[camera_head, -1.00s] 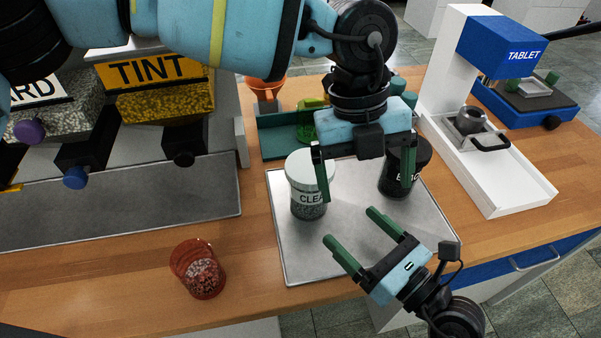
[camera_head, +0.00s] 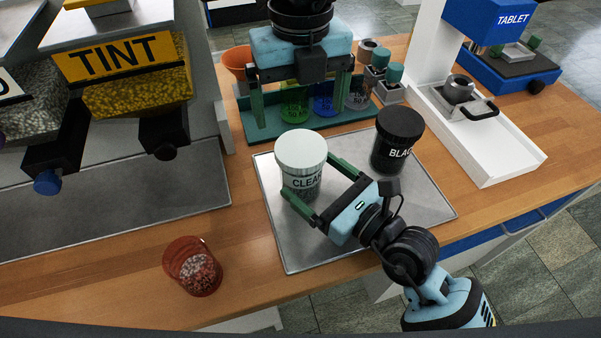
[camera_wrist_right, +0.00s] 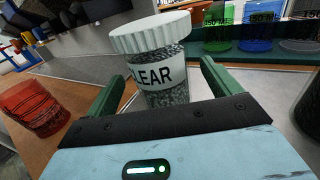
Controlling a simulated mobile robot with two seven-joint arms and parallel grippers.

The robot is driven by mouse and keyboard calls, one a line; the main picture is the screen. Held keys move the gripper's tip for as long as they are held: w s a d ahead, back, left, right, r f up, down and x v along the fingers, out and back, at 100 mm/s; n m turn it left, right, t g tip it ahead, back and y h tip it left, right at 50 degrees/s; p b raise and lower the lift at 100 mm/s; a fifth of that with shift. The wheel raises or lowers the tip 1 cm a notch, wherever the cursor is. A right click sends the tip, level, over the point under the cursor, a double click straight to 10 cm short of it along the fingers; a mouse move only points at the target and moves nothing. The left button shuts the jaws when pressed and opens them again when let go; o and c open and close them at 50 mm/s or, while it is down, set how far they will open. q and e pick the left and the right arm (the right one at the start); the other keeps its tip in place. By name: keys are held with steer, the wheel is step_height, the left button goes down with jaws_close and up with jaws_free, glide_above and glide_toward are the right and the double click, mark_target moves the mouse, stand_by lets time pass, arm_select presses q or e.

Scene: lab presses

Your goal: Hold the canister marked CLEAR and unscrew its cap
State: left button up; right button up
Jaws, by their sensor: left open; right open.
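The canister marked CLEAR (camera_head: 302,180) stands upright on a grey metal tray (camera_head: 290,250), with its white ridged cap (camera_head: 301,150) on. In the right wrist view the canister (camera_wrist_right: 160,76) stands between the green fingers, with its cap (camera_wrist_right: 150,33) above them. My right gripper (camera_head: 312,188) is open, one finger on each side of the canister's body; whether they touch it I cannot tell. My left gripper (camera_head: 300,118) is open and empty, above and behind the canister, in front of the green rack.
A black-capped canister (camera_head: 396,142) marked BLACK stands right of CLEAR on the tray. A red cup of pellets (camera_head: 193,266) is at front left. Behind are a green rack (camera_head: 262,132) with beakers and an orange funnel (camera_head: 238,62). A TABLET press (camera_head: 500,30) stands at right, a TINT dispenser (camera_head: 125,65) at left.

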steer(key=shift+x, duration=1.4)
